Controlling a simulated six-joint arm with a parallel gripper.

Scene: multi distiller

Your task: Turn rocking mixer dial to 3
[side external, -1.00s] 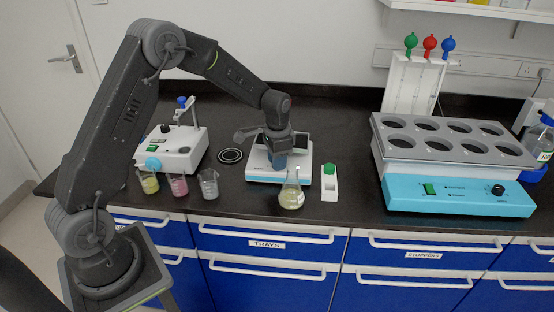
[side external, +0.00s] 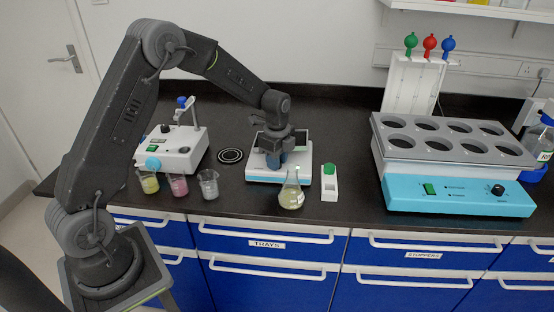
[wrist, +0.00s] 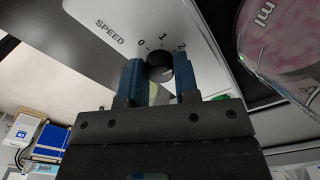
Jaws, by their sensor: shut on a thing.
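A black round dial (wrist: 160,66) sits on a white panel (wrist: 110,15) marked SPEED, with 0, 1 and 2 readable around it in the wrist view. The two blue fingers of my gripper (wrist: 159,75) are on either side of the dial and shut on it. Further marks past 2 are not readable, and I cannot tell where the dial points. In the side view my gripper (side external: 276,163) points down over a white device (side external: 265,175) at the middle of the bench. There the dial is hidden.
A flask (side external: 291,192) stands in front of the device, with a small green-topped white block (side external: 329,183) to its right. Several beakers stand left, before a white stirrer (side external: 180,152). A large blue-and-grey bath (side external: 455,195) stands right. A glass vessel (wrist: 285,40) is close in the wrist view.

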